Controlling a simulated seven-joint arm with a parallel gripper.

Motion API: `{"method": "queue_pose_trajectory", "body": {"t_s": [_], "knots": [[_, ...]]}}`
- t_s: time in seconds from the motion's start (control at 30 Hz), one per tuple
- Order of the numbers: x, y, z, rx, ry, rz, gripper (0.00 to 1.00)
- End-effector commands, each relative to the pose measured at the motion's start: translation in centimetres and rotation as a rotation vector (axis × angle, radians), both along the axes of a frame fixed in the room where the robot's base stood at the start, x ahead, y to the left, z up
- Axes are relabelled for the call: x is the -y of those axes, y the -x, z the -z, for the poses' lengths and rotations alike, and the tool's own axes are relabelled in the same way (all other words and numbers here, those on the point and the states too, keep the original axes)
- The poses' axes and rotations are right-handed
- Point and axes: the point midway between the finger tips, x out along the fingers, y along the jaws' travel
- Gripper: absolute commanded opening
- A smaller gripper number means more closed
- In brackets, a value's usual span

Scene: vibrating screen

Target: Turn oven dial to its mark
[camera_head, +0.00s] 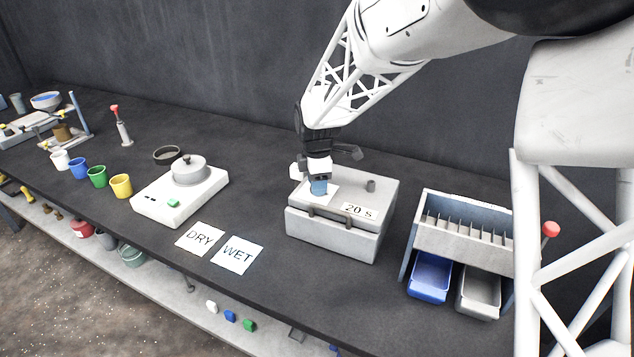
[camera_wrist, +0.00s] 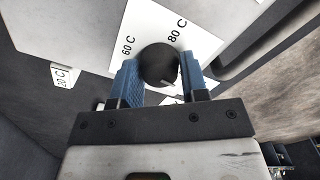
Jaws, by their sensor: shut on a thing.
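The oven (camera_head: 330,243) is a light grey box with a handle on its front, right of centre on the bench. A white scale card (camera_wrist: 143,18) on its top reads "60 C" and "80 C" beside the dial. The dial (camera_wrist: 158,66) is a round dark knob. My gripper (camera_head: 319,187) points down at the oven top, and its blue fingers are shut on the dial from both sides. The fingers hide the dial in the head view.
A small grey knob (camera_head: 370,185) and a "20 S" label (camera_head: 359,211) are on the oven top. A rack (camera_head: 463,240) with blue and grey bins stands at right. DRY (camera_head: 200,238) and WET (camera_head: 238,254) cards and a scale (camera_head: 158,208) lie left.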

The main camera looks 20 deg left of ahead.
Motion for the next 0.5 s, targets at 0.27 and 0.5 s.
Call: {"method": "queue_pose_trajectory", "body": {"t_s": [0.27,0.5], "knots": [[0.01,-0.05,-0.12,0.002,-0.001,0.213,0.17],[0.03,-0.06,-0.08,0.001,-0.001,0.441,0.17]]}}
